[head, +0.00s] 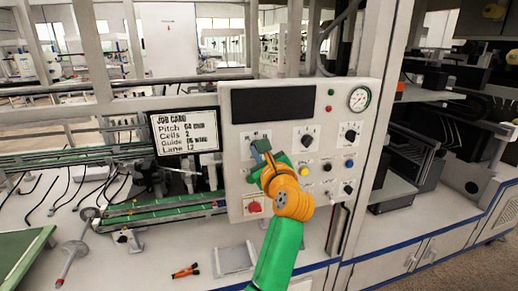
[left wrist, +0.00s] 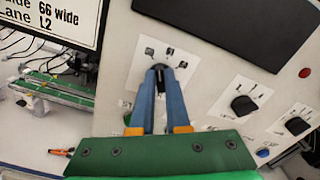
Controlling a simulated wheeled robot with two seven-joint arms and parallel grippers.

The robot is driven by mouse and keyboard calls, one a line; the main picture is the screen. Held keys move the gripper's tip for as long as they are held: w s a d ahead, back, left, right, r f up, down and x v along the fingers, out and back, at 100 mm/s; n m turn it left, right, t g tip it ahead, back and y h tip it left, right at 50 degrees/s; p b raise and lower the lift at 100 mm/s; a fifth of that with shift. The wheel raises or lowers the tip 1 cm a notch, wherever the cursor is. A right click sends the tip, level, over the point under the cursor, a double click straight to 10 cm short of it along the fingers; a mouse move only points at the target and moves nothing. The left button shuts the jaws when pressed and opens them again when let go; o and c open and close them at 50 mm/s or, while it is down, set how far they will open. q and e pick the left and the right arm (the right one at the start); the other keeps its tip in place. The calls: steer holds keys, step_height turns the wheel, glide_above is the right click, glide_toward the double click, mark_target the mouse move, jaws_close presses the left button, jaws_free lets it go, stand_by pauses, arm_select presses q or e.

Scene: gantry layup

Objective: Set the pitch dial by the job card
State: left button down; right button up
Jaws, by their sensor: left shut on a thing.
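The job card (head: 185,132) hangs left of the control panel and reads Pitch 64 mm, Cells 2, Guide 66 wide, Lane L2. Its lower part also shows in the left wrist view (left wrist: 60,18). My left gripper (head: 260,147) is at the panel's upper left dial. In the left wrist view its blue fingers (left wrist: 160,78) are shut on the black dial knob (left wrist: 159,70). Small marks sit around the knob on a white plate (left wrist: 138,82), too small to read. The fingers hide much of the knob, so its setting cannot be told. My right gripper is not in view.
The panel (head: 232,205) also carries a dark display (head: 273,104), a gauge (head: 359,99), other black dials (head: 307,140), coloured buttons and a red knob (head: 254,207). An orange tool (head: 185,271) and a grey tray (head: 234,259) lie on the bench below.

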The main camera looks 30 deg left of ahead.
arm_select(q)
steer(key=shift+w+d+r+m+p, duration=0.1)
steer(key=shift+m+p, duration=0.85)
steer(key=shift+m, duration=1.4)
steer(key=shift+w+d+m+p, duration=0.1)
steer(key=shift+m+p, duration=0.8)
steer(key=shift+m, duration=1.4)
steer(key=shift+w+r+m+p, duration=0.1)
steer(key=shift+m+p, duration=0.85)
steer(key=shift+m, duration=1.7)
steer(key=c, duration=0.9)
jaws_free()
steer(key=shift+f, duration=0.15)
steer(key=shift+f, duration=0.1)
